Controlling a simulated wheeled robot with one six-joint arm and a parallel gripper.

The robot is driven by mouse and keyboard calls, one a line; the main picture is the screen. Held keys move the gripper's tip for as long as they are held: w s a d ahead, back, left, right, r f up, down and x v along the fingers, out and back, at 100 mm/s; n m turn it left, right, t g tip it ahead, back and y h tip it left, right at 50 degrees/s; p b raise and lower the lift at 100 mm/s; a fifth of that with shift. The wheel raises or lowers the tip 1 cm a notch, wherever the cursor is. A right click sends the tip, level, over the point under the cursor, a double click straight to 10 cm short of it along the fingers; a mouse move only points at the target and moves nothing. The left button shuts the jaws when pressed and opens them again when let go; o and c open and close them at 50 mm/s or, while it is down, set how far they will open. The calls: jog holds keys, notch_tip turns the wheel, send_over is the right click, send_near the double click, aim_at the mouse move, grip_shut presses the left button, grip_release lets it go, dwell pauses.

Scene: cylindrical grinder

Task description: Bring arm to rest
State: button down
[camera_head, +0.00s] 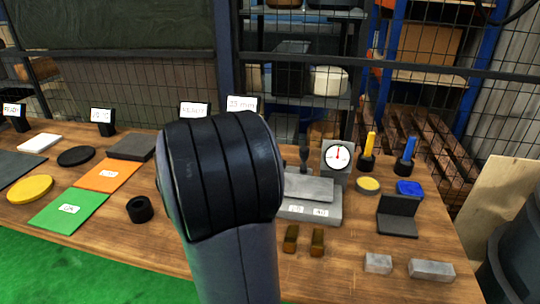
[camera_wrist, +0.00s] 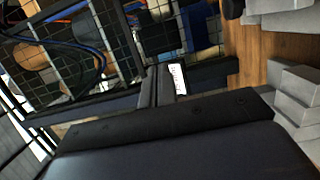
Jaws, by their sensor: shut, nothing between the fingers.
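My arm stands in the middle of the head view, a grey link with a black rounded joint on top, and hides part of the table. The gripper does not show there. In the wrist view the dark gripper body fills the bottom, and my gripper (camera_wrist: 158,70) shows as two short grey fingers close together, shut and empty. The fingers are seen against a white label (camera_wrist: 177,79) and the wire mesh behind. No held object shows.
The wooden table (camera_head: 340,275) holds a dial gauge (camera_head: 338,156), a grey block fixture (camera_head: 310,210), a black angled stand (camera_head: 398,216), metal blocks (camera_head: 431,269), a black ring (camera_head: 139,209), an orange mat (camera_head: 107,175) and a green mat (camera_head: 68,211). Mesh fencing (camera_head: 460,110) stands behind.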

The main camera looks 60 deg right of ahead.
jog(key=s, duration=0.1)
jog(key=s+d, duration=0.1)
jog(key=s, duration=0.1)
jog(key=s+d, duration=0.1)
jog(key=shift+s+d+b, duration=0.1)
jog(key=shift+s+b, duration=0.25)
jog(key=shift+b, duration=0.05)
jog(key=shift+w, duration=0.1)
jog(key=w+a+p, duration=0.2)
jog(key=w+a, duration=0.2)
jog(key=w, duration=0.5)
jog(key=w+a+p, duration=0.2)
jog(key=w+a, duration=0.3)
jog(key=w, duration=0.5)
jog(key=shift+d+f, duration=0.1)
jog(key=shift+f, duration=1.95)
jog(key=shift+r, duration=0.1)
